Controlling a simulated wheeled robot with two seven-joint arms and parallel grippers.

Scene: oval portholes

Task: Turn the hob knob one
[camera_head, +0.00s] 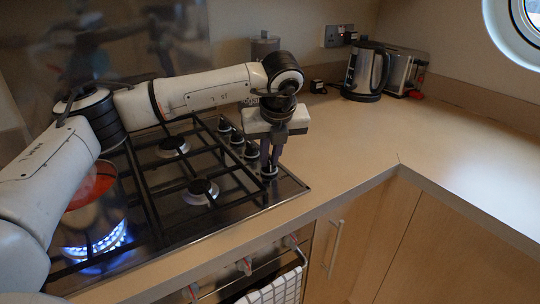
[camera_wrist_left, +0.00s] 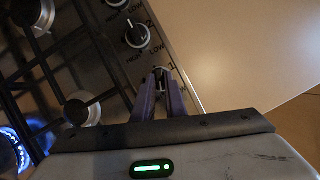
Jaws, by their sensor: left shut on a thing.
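The hob (camera_head: 285,186) is a dark panel with black grates and a row of black knobs along its right side. Hob knob one (camera_wrist_left: 162,74) is the nearest knob of the row, beside the printed 1. In the head view it shows at the fingertips (camera_head: 269,170). My left gripper (camera_head: 270,163) points down at it, and its fingers close around the knob from both sides. The wrist view shows the two fingers (camera_wrist_left: 158,85) shut on the knob, hiding part of it. My right gripper is not in view.
Knob two (camera_wrist_left: 138,35) is close behind the gripper. A kettle (camera_head: 366,72) and toaster (camera_head: 402,72) stand at the back. The worktop (camera_head: 345,140) right of the hob is clear.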

